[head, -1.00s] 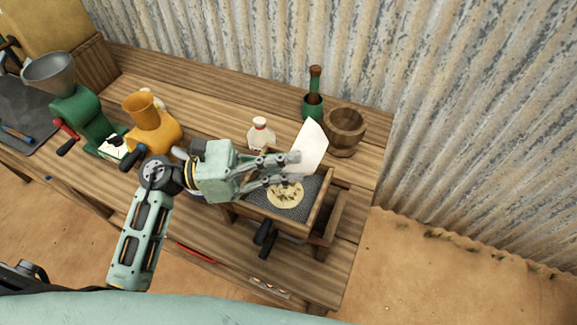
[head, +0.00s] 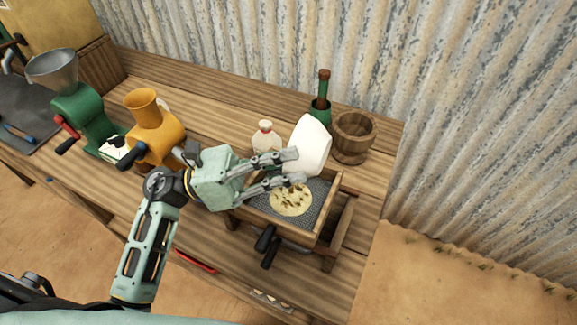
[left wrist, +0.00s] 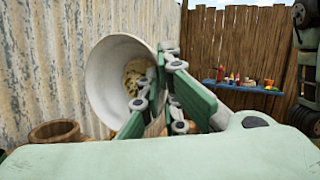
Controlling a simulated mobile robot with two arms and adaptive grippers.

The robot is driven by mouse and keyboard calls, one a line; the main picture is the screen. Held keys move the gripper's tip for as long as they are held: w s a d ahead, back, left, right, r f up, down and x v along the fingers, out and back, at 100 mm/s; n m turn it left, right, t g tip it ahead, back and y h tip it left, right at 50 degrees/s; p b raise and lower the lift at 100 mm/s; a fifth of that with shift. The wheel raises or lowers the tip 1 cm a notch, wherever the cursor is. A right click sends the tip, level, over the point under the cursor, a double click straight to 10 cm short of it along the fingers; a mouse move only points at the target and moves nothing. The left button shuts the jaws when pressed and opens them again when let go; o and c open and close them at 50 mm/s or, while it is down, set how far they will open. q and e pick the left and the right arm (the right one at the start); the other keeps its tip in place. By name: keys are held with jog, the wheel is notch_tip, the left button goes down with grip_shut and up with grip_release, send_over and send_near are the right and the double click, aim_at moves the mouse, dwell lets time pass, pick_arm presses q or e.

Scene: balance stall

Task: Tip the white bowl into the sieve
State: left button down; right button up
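The white bowl (head: 309,147) is tilted on its side above the back of the sieve (head: 261,215). My left gripper (head: 292,165) is shut on the bowl's rim. In the left wrist view the bowl (left wrist: 105,85) shows its open mouth, with a beige, dark-flecked patch inside it. My left fingers (left wrist: 165,95) cover part of the rim there. The sieve is a wooden frame with grey mesh, and a flat pale heap with dark bits (head: 291,201) lies on the mesh. My right gripper is not in view.
An orange mill (head: 152,130) and a green grinder (head: 88,120) stand farther left. Corrugated metal closes the back.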

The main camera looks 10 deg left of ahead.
pick_arm(q)
jog(key=shift+a+f+n+h+b, duration=0.3)
jog(key=shift+h+b, duration=0.1)
jog(key=shift+b, duration=0.4)
jog(key=shift+w+a+r+n+t+h+b, duration=0.15)
jog(key=shift+a+n+t+h+b, duration=0.45)
jog(key=shift+b, duration=0.85)
jog(key=shift+w+a+n+t+h+b, duration=0.1)
jog(key=shift+a+n+t+h+b, duration=0.55)
jog(key=shift+b, duration=0.55)
jog(key=shift+w+a+n+t+h+b, duration=0.1)
jog(key=shift+a+n+t+h+b, duration=0.25)
jog(key=shift+n+t+b, duration=0.55)
jog(key=shift+a+t+b, duration=0.1)
jog(key=shift+t+b, duration=0.15)
jog(key=shift+b, duration=0.05)
